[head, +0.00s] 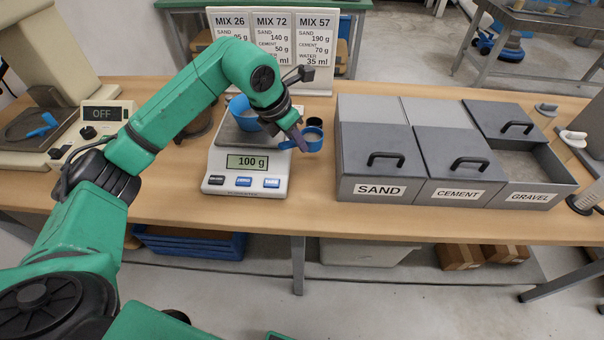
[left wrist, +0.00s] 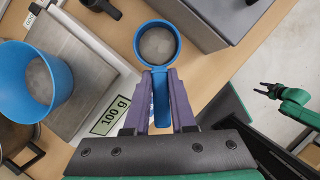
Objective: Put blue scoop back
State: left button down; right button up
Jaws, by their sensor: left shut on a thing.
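The blue scoop (head: 314,132) is in my left gripper (head: 300,138), beside the right edge of the scale (head: 217,183). In the left wrist view the fingers of my left gripper (left wrist: 161,100) are shut on the handle of the blue scoop (left wrist: 176,31). Its round bowl faces that camera and looks grey inside; I cannot tell whether this is material or its bottom. My right gripper (left wrist: 266,89) shows in the left wrist view, fingers apart and empty, far from the scoop.
A blue container (head: 240,108) with grey inside stands on the scale, which reads 100 g. The sand bin (head: 380,190) and cement bin (head: 455,192) are lidded; the gravel bin (head: 530,197) is partly open. Mix cards (head: 272,40) stand behind. Another blue scoop (head: 42,127) lies at left.

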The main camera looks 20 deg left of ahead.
pick_arm(q)
jog(key=f, duration=0.3)
jog(key=f+p, duration=0.1)
jog(key=f, duration=0.3)
jog(key=f+p, duration=0.1)
jog(key=f, duration=0.3)
jog(key=shift+s+d+f, duration=0.1)
jog(key=shift+d+f, duration=0.05)
jog(key=shift+d, duration=0.15)
jog(key=shift+f, duration=0.4)
jog(key=c, duration=0.8)
grip_release()
jog(key=shift+o, duration=0.2)
pick_arm(e)
jog(key=shift+d+r, duration=0.25)
jog(key=shift+r, duration=0.3)
jog(key=shift+d+r, duration=0.25)
jog(key=shift+r, duration=0.3)
pick_arm(q)
jog(key=shift+r, duration=0.35)
jog(key=b+v, duration=0.2)
jog(key=v, duration=0.9)
jog(key=shift+r, duration=0.35)
pick_arm(e)
notch_tip(320, 180, down, 2)
jog(key=shift+f, duration=0.1)
